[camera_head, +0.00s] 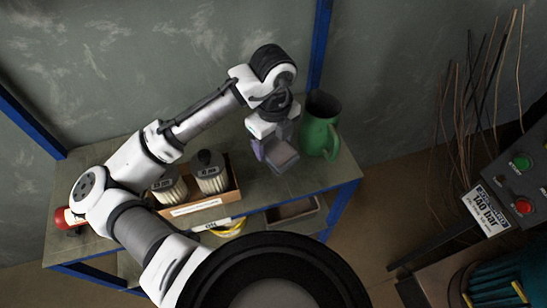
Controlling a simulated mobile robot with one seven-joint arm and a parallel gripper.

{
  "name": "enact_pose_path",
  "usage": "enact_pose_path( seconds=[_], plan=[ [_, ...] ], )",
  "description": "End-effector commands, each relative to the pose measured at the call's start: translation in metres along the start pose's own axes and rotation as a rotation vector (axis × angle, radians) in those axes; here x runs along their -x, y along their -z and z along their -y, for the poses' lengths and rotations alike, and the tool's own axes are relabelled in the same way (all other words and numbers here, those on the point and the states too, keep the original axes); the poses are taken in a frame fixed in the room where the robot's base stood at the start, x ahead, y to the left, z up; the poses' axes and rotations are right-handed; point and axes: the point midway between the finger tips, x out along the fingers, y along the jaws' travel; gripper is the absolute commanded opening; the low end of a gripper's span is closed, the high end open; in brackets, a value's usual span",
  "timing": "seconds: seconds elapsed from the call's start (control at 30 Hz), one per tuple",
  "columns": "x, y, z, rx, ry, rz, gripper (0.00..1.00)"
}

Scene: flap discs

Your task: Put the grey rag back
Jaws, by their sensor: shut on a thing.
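My gripper (275,146) points down over the right part of the grey bench top (240,200). It is shut on the grey rag (283,156), a small grey block-like piece between the fingers. I cannot tell whether the rag touches the bench or hangs just above it. The gripper is just left of a green jug (320,126).
A cardboard box (198,206) with two pleated filters (210,172) stands at the bench's middle, partly behind my arm. A red item (66,218) lies at the left end. A lower shelf holds a bin (294,213). A control panel (520,180) and thin rods (470,130) stand right.

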Motion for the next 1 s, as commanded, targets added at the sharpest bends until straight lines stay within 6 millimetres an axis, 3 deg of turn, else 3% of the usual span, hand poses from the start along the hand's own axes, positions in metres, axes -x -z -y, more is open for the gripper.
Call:
enact_pose_path(
  seconds=[0.1,0.5,0.97,1.0],
  plan=[
    [-0.023,0.0,-0.001,0.002,-0.001,-0.002,0.45],
    [-0.068,0.0,0.0,0.003,-0.001,-0.001,0.45],
    [-0.079,0.0,0.0,0.001,0.001,0.0,0.45],
    [-0.079,0.0,0.0,0.001,0.001,0.0,0.64]
  ],
)
